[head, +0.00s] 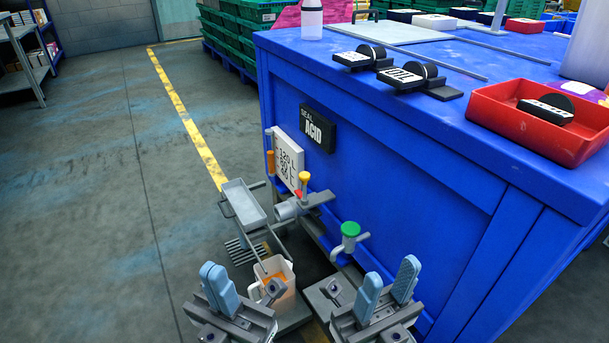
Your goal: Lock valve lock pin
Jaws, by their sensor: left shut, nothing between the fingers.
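A grey valve (290,210) sticks out from the front of the blue cabinet. It carries a yellow knob (304,177) on top and a small red part beside it. I cannot tell which part is the lock pin. A second valve with a green knob (350,229) is to its right and lower. My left gripper (213,272) is shut and empty, below and left of the yellow-knob valve. My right gripper (391,272) is open and empty, below and right of the green-knob valve. Both grippers are apart from the valves.
A grey tray (243,204) and a jug of orange liquid (272,272) stand near the valves. A red tray (590,150) is on top. Floor at left is clear.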

